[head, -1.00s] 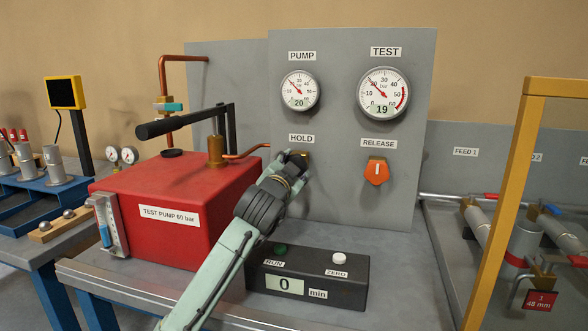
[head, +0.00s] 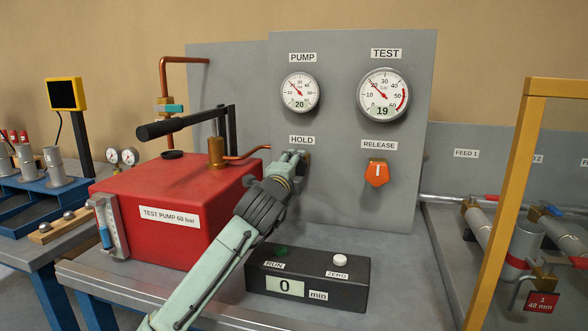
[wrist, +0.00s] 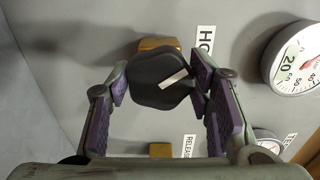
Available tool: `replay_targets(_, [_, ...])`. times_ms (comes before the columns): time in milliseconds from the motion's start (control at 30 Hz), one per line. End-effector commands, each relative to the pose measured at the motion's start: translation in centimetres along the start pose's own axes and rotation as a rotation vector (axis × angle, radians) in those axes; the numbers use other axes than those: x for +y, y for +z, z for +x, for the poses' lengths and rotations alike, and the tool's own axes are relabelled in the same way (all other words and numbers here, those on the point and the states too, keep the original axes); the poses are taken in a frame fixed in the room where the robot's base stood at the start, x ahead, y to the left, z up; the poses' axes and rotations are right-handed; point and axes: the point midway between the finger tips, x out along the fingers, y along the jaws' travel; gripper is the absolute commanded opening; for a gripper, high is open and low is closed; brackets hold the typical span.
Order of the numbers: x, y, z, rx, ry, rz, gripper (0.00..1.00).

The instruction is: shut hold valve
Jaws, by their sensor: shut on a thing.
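The hold valve's dark knob (wrist: 160,78) shows in the wrist view, with a white pointer mark on its face and a brass body (wrist: 158,44) behind it. My gripper (wrist: 163,88) has its purple-padded fingers on both sides of this knob and is shut on it. In the head view my gripper (head: 290,158) is at the panel just below the HOLD label (head: 302,140) and hides most of the valve. The pump gauge (head: 300,92) reads 20 and the test gauge (head: 383,95) reads 19.
The orange release knob (head: 376,173) is on the same grey panel (head: 340,200), right of my gripper. A red test pump (head: 180,210) with a black lever stands at the left.

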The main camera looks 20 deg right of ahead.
Motion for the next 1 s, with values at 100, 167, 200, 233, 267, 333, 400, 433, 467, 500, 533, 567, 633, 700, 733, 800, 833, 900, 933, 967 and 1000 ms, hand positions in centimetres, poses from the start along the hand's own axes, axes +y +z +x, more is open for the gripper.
replay_targets(100, [-0.09,0.03,-0.01,-0.001,0.0,0.111,0.19])
replay_targets(167, [-0.07,0.05,-0.01,-0.001,0.001,0.168,0.19])
replay_targets(200, [-0.11,0.05,-0.02,-0.001,0.001,0.205,0.19])
replay_targets(233, [-0.13,0.03,-0.02,-0.001,0.001,0.231,0.19])
replay_targets(267, [-0.14,0.01,-0.01,0.0,0.001,0.259,0.19])
replay_targets(333, [-0.15,0.0,-0.01,0.0,0.001,0.317,0.19])
replay_targets(400, [-0.15,0.03,-0.02,0.0,0.001,0.373,0.19])
replay_targets(433, [-0.15,0.02,-0.02,0.0,0.001,0.396,0.19])
replay_targets(467, [-0.15,0.0,-0.01,0.0,0.002,0.417,0.19])
replay_targets(500, [-0.18,0.0,-0.01,0.0,0.001,0.444,0.19])
replay_targets(533, [-0.18,-0.02,-0.01,0.0,0.001,0.462,0.19])
replay_targets(567, [-0.16,-0.03,-0.01,0.0,0.001,0.481,0.19])
replay_targets(633, [-0.14,-0.03,0.0,0.0,0.001,0.518,0.19])
replay_targets(700, [-0.17,-0.01,-0.01,0.0,0.0,0.55,0.19])
replay_targets(733, [-0.18,-0.01,-0.01,-0.001,0.0,0.562,0.19])
replay_targets(800, [-0.17,-0.01,-0.01,-0.001,0.0,0.586,0.19])
replay_targets(833, [-0.15,-0.01,-0.01,-0.001,0.001,0.593,0.19])
replay_targets(900, [-0.12,-0.02,0.0,0.0,0.001,0.608,0.19])
replay_targets(933, [-0.1,-0.03,0.0,0.0,0.001,0.614,0.19])
replay_targets(967, [-0.1,-0.03,0.0,0.0,0.001,0.618,0.19])
replay_targets(1000, [-0.09,-0.04,0.0,0.0,0.001,0.623,0.19])
